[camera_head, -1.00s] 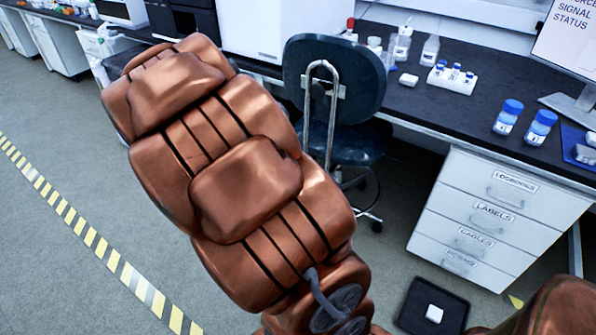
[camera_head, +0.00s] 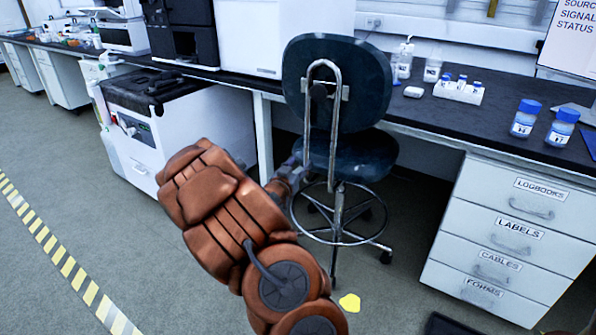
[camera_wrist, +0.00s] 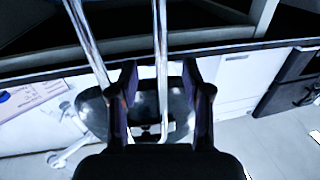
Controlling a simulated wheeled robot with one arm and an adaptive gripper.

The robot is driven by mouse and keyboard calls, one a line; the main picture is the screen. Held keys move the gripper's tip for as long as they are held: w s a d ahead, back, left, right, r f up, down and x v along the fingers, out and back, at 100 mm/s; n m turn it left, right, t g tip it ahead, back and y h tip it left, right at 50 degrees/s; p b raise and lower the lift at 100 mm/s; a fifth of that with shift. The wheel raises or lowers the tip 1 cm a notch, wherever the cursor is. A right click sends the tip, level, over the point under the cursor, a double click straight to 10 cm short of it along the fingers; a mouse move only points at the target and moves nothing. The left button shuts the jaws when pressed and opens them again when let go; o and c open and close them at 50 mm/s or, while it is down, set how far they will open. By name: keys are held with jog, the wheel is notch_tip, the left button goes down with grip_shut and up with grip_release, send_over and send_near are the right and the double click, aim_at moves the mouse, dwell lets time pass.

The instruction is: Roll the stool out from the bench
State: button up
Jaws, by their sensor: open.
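The stool has a dark blue backrest (camera_head: 337,85), a dark seat (camera_head: 350,158), a chrome loop frame and a foot ring on a wheeled base. It stands upright at the bench (camera_head: 420,128), its seat beside and partly below the bench edge. My gripper (camera_head: 293,170) is at the stool's left side, near seat height, close to the chrome frame. In the wrist view my gripper (camera_wrist: 160,68) is open, with one chrome bar (camera_wrist: 162,50) of the stool showing between its fingers. Another bar passes left of them. I cannot tell whether either finger touches the bar.
A drawer cabinet (camera_head: 505,235) stands right of the stool. A white cart-like unit (camera_head: 150,140) stands to the left. Bottles (camera_head: 525,118) and a vial rack (camera_head: 458,91) are on the bench. A yellow spot (camera_head: 349,302) lies on the floor. Floor at the left front is clear.

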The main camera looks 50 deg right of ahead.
aim_at(306, 155)
jog(key=shift+d, duration=0.1)
jog(key=shift+b+x, duration=0.75)
jog(key=shift+x, duration=3.05)
jog(key=shift+f, duration=0.1)
grip_shut()
